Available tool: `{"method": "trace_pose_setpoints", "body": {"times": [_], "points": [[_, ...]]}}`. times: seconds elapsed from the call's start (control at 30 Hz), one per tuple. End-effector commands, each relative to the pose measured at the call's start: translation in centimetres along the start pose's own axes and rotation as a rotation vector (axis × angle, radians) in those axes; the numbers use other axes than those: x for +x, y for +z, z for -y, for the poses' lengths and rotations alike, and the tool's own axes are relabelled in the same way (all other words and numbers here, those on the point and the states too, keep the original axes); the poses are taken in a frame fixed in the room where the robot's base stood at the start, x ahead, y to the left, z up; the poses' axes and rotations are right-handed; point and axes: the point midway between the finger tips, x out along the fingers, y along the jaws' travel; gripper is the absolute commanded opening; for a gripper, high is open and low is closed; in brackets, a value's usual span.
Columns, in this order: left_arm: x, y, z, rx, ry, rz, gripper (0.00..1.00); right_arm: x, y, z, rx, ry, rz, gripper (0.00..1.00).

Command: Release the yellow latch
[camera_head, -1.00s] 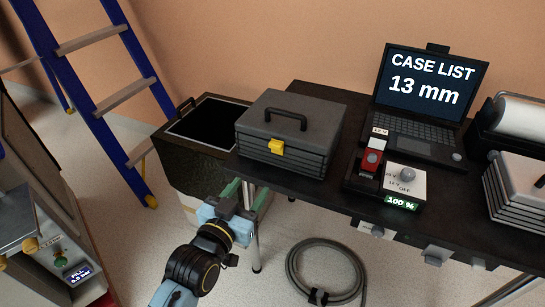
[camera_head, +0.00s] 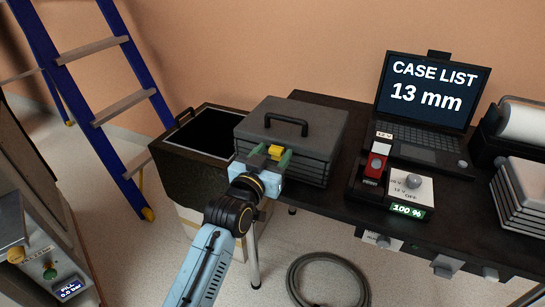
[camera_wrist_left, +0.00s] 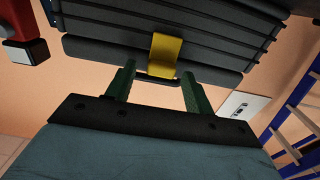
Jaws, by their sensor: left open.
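The yellow latch (camera_head: 275,152) is on the front of the dark grey case (camera_head: 318,125), which stands on the black table with its handle on top. In the left wrist view the latch (camera_wrist_left: 165,55) hangs over the front of the ribbed case (camera_wrist_left: 225,30). My left gripper (camera_head: 269,155) is open at the case front, its green fingers at either side of the latch in the head view. In the left wrist view the fingertips (camera_wrist_left: 158,75) are a little below the latch, one to each side. I cannot tell whether they touch it. My right gripper is not in view.
A laptop (camera_head: 425,95) reading "CASE LIST 13 mm" and a power unit (camera_head: 410,188) reading 100 % stand right of the case. An open dark bin (camera_head: 180,165) is left of the table (camera_head: 335,200). A blue ladder (camera_head: 120,110) and a coiled cable (camera_head: 330,280) are nearby.

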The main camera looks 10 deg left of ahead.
Motion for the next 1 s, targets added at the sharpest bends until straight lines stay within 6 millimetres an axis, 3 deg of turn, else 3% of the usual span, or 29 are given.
{"method": "trace_pose_setpoints", "body": {"times": [0.37, 0.7, 1.0], "points": [[0.42, -0.02, 0.02, 0.000, 0.000, 0.000, 0.51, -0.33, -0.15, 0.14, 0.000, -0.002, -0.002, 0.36], [0.40, 0.00, 0.03, 0.001, 0.000, 0.001, 0.08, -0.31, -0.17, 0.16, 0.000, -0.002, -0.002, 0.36], [0.28, 0.25, 0.03, 0.001, 0.000, -0.024, 0.08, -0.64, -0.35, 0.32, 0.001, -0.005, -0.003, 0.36]]}}
